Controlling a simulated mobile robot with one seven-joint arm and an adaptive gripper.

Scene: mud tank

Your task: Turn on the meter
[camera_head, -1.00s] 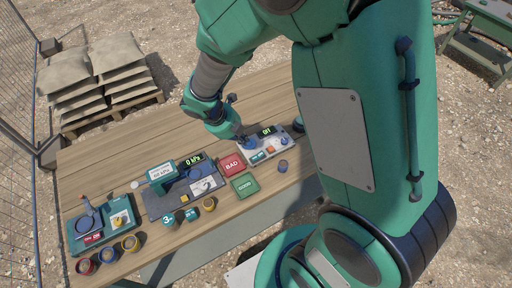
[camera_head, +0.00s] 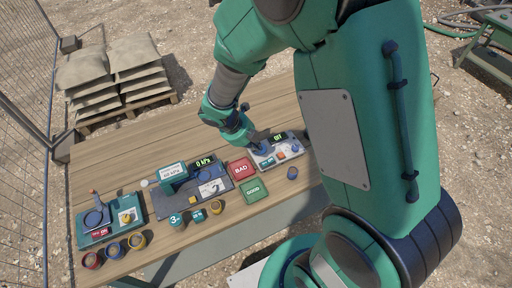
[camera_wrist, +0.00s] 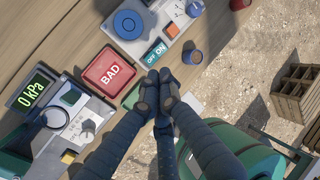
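The meter (camera_head: 292,148) is a pale grey box at the right end of the wooden table, with a small dark display that seems to read OFF. In the wrist view the meter (camera_wrist: 139,28) shows a blue round socket, an orange square button and a teal OFF/ON switch (camera_wrist: 155,52). My gripper (camera_wrist: 156,78) has its two fingertips together, with nothing seen between them. In the wrist view they lie just below the switch; I cannot tell whether they touch it. In the head view my arm reaches down over the meter's left part, partly covering it.
A red BAD pad (camera_head: 241,168) and a green GOOD pad (camera_head: 254,190) lie left of the meter. A blue cup (camera_head: 292,173) stands near its front. A 0 kPa device (camera_head: 209,189), several small cups and a teal lever box (camera_head: 108,222) fill the table's left.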

